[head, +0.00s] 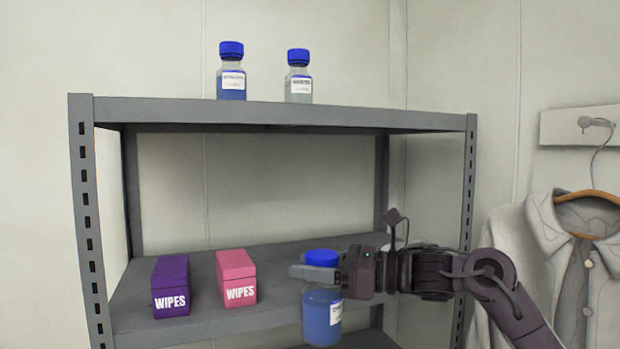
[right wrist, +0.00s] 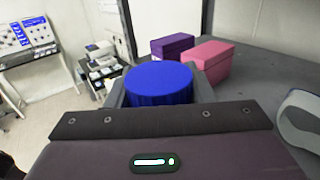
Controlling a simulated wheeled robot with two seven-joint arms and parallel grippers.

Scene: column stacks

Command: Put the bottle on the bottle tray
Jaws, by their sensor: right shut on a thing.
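A bottle (head: 321,318) with blue liquid, a white label and a blue cap is held upright in my right gripper (head: 312,272). The gripper is shut around the bottle just below its cap. The bottle is in front of the lower shelf's front edge. In the right wrist view the blue cap (right wrist: 160,84) shows between the two fingers. Two similar blue-capped bottles stand on the top shelf, the left one (head: 232,85) with blue liquid and the right one (head: 298,86) with clear contents. I cannot make out a bottle tray. My left gripper is not in view.
A purple wipes box (head: 171,288) and a pink wipes box (head: 236,279) sit on the lower shelf (head: 200,327), left of the bottle. The top shelf (head: 300,116) overhangs them. A rack post (head: 468,200) stands at the right. A coat (head: 560,265) hangs at far right.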

